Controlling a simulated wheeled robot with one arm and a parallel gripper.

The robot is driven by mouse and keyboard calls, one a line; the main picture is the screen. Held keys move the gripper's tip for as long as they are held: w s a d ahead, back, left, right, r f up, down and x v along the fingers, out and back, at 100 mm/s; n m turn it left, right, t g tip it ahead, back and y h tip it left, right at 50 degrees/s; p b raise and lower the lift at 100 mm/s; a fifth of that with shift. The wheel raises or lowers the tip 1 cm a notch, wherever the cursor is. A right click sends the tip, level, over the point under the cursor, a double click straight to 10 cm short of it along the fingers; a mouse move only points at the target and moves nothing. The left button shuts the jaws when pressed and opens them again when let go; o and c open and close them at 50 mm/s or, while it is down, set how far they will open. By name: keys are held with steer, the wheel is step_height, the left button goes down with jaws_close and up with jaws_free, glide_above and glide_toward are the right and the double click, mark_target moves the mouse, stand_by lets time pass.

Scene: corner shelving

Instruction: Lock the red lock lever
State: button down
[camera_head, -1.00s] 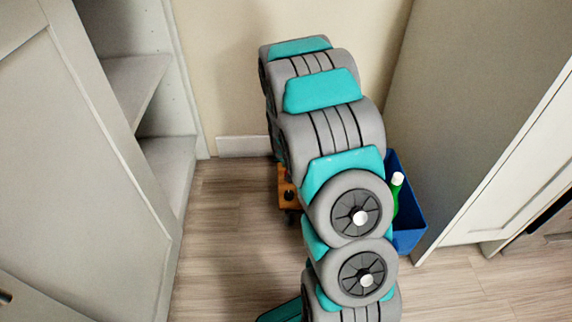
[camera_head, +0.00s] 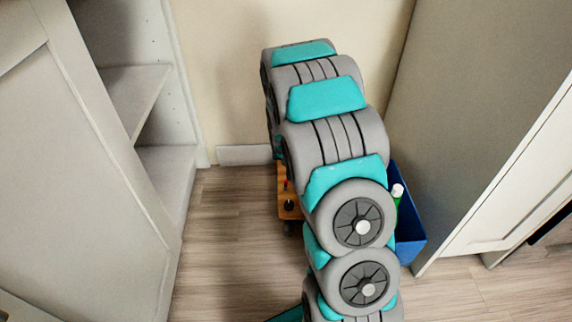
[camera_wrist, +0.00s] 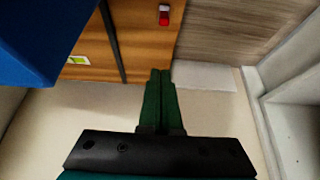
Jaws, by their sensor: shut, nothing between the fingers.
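In the head view, a small red spot (camera_head: 287,185) shows on the wooden cart (camera_head: 290,207). My arm hides most of the cart and all of my gripper there.
A blue bin (camera_head: 411,240) with a green white-capped bottle (camera_head: 397,193) stands right of my arm; it also fills the wrist view's upper left (camera_wrist: 35,40). Open shelves (camera_head: 135,90) are at left and a cabinet (camera_head: 470,120) at right. Floor left of the cart is clear.

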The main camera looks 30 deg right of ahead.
steer(key=s+v, duration=0.1)
steer(key=v, duration=0.7)
steer(key=shift+s+a+f+p, duration=0.2)
steer(key=shift+a+f+p, duration=0.05)
steer(key=shift+f+p, duration=0.15)
steer(key=shift+r, duration=0.1)
